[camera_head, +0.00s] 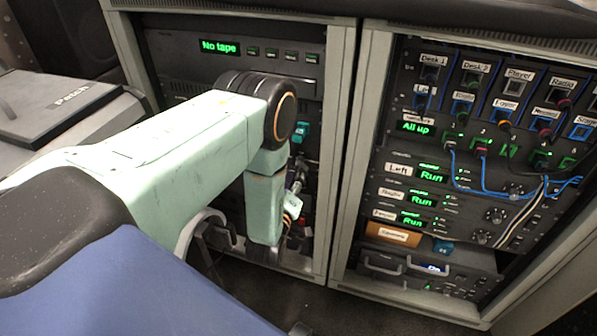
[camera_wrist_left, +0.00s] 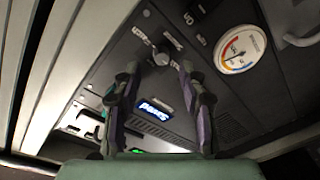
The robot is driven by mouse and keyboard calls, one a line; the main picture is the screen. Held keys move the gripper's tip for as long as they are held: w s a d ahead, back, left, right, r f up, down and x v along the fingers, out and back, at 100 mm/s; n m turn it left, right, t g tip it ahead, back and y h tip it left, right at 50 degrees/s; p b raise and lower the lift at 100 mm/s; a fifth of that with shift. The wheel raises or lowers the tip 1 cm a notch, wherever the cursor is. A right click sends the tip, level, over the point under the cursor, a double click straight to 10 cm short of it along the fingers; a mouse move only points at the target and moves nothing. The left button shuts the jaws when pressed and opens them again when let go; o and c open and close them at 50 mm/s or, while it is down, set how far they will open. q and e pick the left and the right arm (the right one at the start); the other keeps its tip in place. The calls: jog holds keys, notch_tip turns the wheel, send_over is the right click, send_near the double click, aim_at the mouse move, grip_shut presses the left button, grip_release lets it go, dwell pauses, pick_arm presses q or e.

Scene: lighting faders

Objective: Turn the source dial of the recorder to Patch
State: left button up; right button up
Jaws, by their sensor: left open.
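A small round dial (camera_wrist_left: 162,56) on a dark panel shows in the left wrist view, with pale marks around it. I cannot read its labels or its setting. My left gripper (camera_wrist_left: 160,76) is open, with one finger on each side of the dial in that picture; whether they touch it I cannot tell. A lit blue display (camera_wrist_left: 157,108) shows between the fingers, its text unreadable. In the head view a unit with a green "No tape" display (camera_head: 219,47) sits high in the left rack. My left arm covers much of that rack and the dial.
A round gauge (camera_wrist_left: 240,49) and a handle (camera_wrist_left: 302,38) are right of the dial. The right rack (camera_head: 345,170) holds a patch panel with blue and white cables (camera_head: 485,190) and several "Run" displays. A grey case marked "Patch" (camera_head: 72,95) lies at the left.

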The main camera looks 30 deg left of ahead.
aim_at(299, 163)
pick_arm(q)
jog(key=b+x, duration=0.1)
jog(key=x, duration=0.2)
jog(key=shift+w+a, duration=0.2)
jog(key=shift+w, duration=0.1)
jog(key=shift+f, duration=0.1)
jog(key=shift+c, duration=0.5)
grip_shut()
